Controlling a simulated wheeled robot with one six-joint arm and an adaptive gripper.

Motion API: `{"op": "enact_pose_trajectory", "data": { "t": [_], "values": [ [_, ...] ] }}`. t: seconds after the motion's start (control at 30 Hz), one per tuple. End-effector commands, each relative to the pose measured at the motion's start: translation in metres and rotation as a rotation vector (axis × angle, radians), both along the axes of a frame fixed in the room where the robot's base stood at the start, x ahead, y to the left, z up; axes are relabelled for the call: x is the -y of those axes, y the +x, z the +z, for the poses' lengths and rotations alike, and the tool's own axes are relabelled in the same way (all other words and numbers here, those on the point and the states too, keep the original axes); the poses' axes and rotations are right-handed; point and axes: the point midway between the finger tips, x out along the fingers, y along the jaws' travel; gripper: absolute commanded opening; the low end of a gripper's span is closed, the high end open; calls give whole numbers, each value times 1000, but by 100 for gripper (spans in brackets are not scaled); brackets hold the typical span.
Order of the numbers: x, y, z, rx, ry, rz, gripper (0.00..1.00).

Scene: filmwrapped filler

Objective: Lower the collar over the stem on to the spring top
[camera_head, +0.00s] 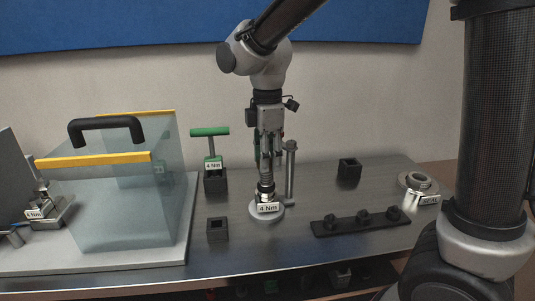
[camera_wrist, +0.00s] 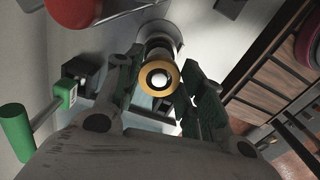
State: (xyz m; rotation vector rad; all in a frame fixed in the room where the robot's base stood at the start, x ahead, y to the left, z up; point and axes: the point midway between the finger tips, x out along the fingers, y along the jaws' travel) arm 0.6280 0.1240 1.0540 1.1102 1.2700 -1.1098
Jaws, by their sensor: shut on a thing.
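My gripper (camera_head: 266,180) points straight down over a round grey base (camera_head: 278,213) near the middle of the bench. It is shut on the collar, which shows as a brass-coloured ring (camera_wrist: 149,88) between the fingers in the wrist view. A pale round stem tip (camera_wrist: 160,80) shows inside the ring's opening. Below the fingers a dark and silvery stack (camera_head: 265,192) stands on the base, behind a "4 Nm" label (camera_head: 268,208). The spring top cannot be made out, and I cannot tell whether the collar touches it.
A thin grey post (camera_head: 291,172) stands close right of my gripper. A green T-handle tool (camera_head: 209,132) stands in a black holder at left. A clear guard (camera_head: 120,205) fills the left side. A black rack (camera_head: 336,227) lies front right; a metal ring piece (camera_head: 418,182) lies far right.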

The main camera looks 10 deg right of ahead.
Motion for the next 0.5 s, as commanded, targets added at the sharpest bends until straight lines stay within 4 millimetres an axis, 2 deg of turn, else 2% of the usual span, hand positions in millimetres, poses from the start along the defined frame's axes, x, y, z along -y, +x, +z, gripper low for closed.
{"op": "enact_pose_trajectory", "data": {
  "t": [0.13,0.17,0.27,0.5],
  "values": [
    [0,0,-3,0,0,0,13],
    [0,0,-3,1,0,0,45],
    [0,0,-3,1,0,0,63],
    [0,0,-3,0,0,0,64]
  ]
}}
